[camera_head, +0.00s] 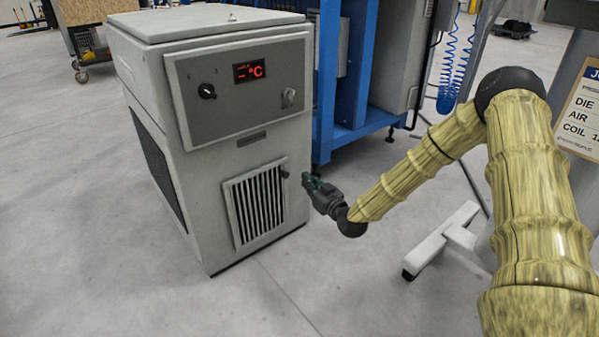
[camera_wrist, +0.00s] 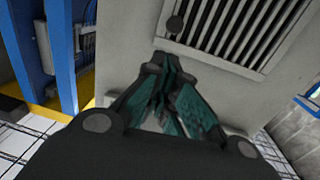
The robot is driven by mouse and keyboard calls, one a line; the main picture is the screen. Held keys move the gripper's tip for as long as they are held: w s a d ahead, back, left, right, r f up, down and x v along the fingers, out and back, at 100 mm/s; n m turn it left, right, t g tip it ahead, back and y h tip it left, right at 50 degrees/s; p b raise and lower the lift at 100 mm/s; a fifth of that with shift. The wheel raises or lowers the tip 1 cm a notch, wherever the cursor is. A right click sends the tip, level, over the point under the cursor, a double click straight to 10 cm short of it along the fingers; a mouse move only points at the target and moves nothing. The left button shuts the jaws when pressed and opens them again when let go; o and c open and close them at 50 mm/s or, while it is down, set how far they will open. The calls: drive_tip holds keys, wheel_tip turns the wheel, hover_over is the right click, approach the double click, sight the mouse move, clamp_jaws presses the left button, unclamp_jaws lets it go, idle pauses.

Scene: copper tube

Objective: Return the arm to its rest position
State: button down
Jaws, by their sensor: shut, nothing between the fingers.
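My arm, covered in a yellowish sleeve, comes in from the right of the head view and reaches left. My gripper (camera_head: 308,180) is at its end, beside the right edge of the grey machine's slatted vent. In the wrist view my gripper (camera_wrist: 165,65) has its dark green fingers together, with nothing between them. The fingertips point at the grey machine's panel (camera_wrist: 130,40), near a dark round knob (camera_wrist: 175,25) by the vent. I cannot tell whether the tips touch the panel or the knob.
The grey machine (camera_head: 150,230) has a control panel (camera_head: 240,110) with a red °C display and a vent (camera_head: 257,205). A blue frame (camera_head: 350,80) stands behind. A stand foot (camera_head: 435,240) and a sign (camera_head: 582,110) are at right. The floor in front is clear.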

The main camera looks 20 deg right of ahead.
drive_tip(key=s+a+f+m+g+p, duration=0.1)
drive_tip(key=s+a+f+g, duration=0.5)
drive_tip(key=s+f, duration=0.5)
drive_tip(key=s+a+f+g+p, duration=0.1)
drive_tip(key=s+a+f+g, duration=0.2)
drive_tip(key=s+a+f, duration=0.65)
drive_tip(key=s+d+f+m+g+h+p, duration=0.15)
drive_tip(key=s+g, duration=0.25)
drive_tip(key=s, duration=1.3)
drive_tip(key=s+d+f+g+h, duration=0.25)
drive_tip(key=s+g, duration=0.25)
drive_tip(key=s, duration=1.1)
wheel_tip(320, 180, up, 38)
drive_tip(key=p, duration=3.7)
drive_tip(key=shift+f+y+p, duration=0.2)
drive_tip(key=shift+y+p, duration=0.1)
drive_tip(key=shift+p, duration=0.1)
drive_tip(key=shift+w, duration=0.1)
